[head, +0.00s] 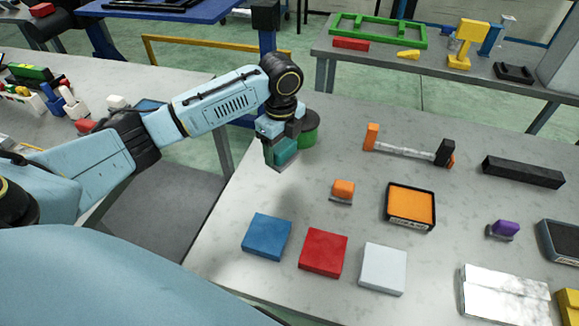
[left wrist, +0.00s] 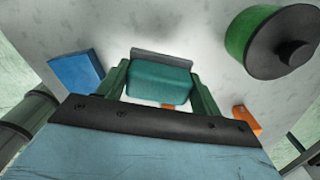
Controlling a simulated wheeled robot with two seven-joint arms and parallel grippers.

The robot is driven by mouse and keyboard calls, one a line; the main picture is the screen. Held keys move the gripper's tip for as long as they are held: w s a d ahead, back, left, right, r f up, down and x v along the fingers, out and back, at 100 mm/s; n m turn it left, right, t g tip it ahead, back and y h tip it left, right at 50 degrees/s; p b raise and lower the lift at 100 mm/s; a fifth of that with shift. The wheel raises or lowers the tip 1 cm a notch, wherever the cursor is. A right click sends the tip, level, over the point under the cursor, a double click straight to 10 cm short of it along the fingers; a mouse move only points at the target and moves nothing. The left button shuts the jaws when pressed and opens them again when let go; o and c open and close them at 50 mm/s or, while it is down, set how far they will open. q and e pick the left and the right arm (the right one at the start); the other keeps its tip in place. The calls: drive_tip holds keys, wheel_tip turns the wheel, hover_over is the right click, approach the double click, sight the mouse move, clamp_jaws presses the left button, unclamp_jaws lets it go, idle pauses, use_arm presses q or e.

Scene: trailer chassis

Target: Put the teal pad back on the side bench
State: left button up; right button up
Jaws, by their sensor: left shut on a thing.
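My left gripper (head: 281,153) is shut on the teal pad (head: 286,148), above the far left corner of the middle table (head: 340,115). In the left wrist view the teal pad (left wrist: 158,82) sits between the two green fingers of my left gripper (left wrist: 160,86), with a grey plate (left wrist: 165,58) along its edge. In the head view the gripper partly hides the pad. A grey bench (head: 185,78) with several items stands on the left; another bench (head: 385,68) stands at the back right. I cannot tell which is the side bench. My right gripper is not in view.
A green round thing with a dark knob (left wrist: 268,45) is close beside the gripper. Blue (head: 267,236), red (head: 323,252) and white (head: 383,268) pads lie on the table's near side. An orange block (head: 343,188) and orange-topped tray (head: 410,205) lie farther right.

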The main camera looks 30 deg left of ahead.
sight(281, 145)
use_arm(q)
drive_tip(key=f, duration=0.4)
drive_tip(key=shift+s+f, duration=0.15)
drive_tip(key=shift+s, duration=0.15)
wheel_tip(281, 145, down, 4)
drive_tip(key=shift+w+f+b, duration=0.1)
drive_tip(key=shift+b, duration=0.2)
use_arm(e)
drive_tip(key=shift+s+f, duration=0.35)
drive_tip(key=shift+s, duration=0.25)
use_arm(q)
drive_tip(key=o, duration=1)
drive_tip(key=shift+o, duration=0.2)
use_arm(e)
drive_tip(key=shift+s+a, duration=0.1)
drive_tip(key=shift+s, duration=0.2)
use_arm(q)
wheel_tip(281, 145, up, 12)
drive_tip(key=shift+d+r+p, duration=0.1)
drive_tip(key=shift+r+p, duration=0.05)
drive_tip(key=shift+p, duration=0.35)
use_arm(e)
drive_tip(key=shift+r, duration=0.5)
